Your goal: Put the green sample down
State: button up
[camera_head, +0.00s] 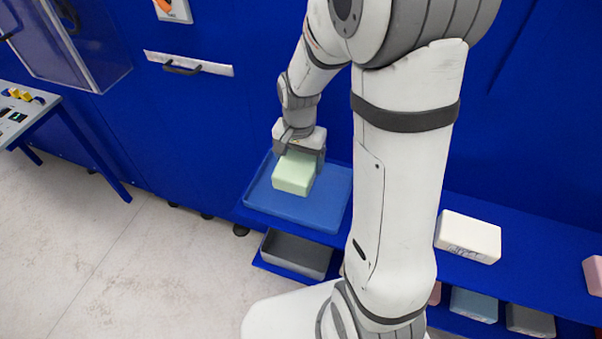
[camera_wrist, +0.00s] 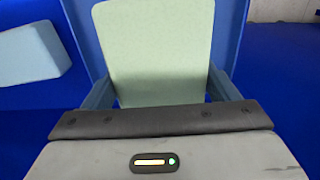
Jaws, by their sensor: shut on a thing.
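The green sample (camera_head: 294,172) is a pale green foam block. My gripper (camera_head: 300,156) is shut on it, with a finger on each side. In the head view the block is over the blue tray (camera_head: 338,198); I cannot tell whether it touches the tray floor. In the wrist view the green sample (camera_wrist: 158,45) fills the upper middle, between the two fingers of my gripper (camera_wrist: 160,88). The blue tray's rim shows around it in that view.
A white block (camera_head: 467,237) lies on the blue shelf to the right, and a pink block (camera_head: 594,275) at the right edge. A grey bin (camera_head: 296,254) is below the tray. A light blue block (camera_wrist: 32,54) lies left of the tray in the wrist view.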

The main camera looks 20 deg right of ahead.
notch_tip(320, 180, down, 5)
jog(key=shift+w+d+r, duration=0.1)
jog(key=shift+d, duration=0.05)
jog(key=shift+f+p, duration=0.3)
jog(key=shift+f, duration=1.55)
jog(key=shift+f, duration=0.2)
jog(key=o, duration=1)
jog(key=shift+r, duration=0.1)
jog(key=shift+c, duration=0.2)
